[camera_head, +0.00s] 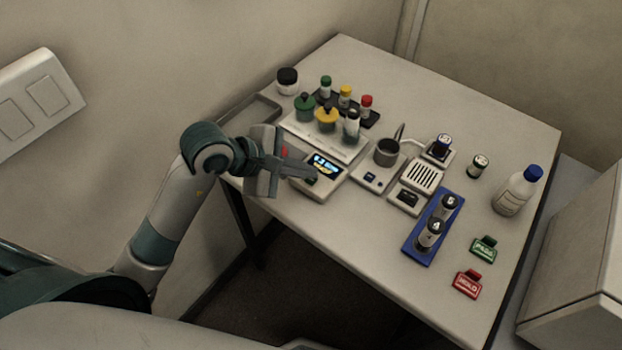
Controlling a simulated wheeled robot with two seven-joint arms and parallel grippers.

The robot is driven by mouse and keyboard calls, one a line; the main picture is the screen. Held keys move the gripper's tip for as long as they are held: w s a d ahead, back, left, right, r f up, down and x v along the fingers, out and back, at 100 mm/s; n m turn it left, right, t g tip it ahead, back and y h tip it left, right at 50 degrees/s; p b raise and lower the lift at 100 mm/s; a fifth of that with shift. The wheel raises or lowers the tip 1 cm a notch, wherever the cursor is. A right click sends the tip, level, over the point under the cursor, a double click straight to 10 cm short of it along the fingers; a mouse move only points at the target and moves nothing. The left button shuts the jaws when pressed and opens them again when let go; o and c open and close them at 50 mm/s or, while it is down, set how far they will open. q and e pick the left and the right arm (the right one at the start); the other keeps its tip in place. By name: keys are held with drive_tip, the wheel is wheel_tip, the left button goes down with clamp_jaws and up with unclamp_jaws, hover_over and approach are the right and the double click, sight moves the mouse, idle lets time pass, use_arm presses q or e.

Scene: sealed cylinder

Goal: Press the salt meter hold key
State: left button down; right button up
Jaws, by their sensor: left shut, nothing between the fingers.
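A small device with a lit blue and yellow display (326,167) stands near the table's left front edge; I cannot read a label that names it as the salt meter. My left gripper (312,172) is shut and empty. Its fingertips overlap the left part of this device in the picture, and I cannot tell whether they touch it. The fingers hide part of its face, and no hold key can be made out. A second device with a grey metal cup (386,152) and a small dark display stands to its right. My right gripper is not in view.
Behind stands a white platform (302,136) with green and yellow lidded pots. A slotted grey box (424,175), a blue rack (420,248) with two vials, green (484,248) and red (467,284) signs and a white bottle (517,192) stand to the right. The front middle is clear.

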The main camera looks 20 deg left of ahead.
use_arm(q)
drive_tip(key=shift+f+b, duration=0.4)
drive_tip(key=shift+b, duration=0.05)
idle(1.0)
drive_tip(key=shift+r, duration=0.1)
drive_tip(key=shift+r+p, duration=0.45)
drive_tip(key=shift+r, duration=0.25)
drive_tip(key=shift+r, duration=0.1)
drive_tip(key=shift+r+p, duration=1.3)
drive_tip(key=shift+r, duration=1.1)
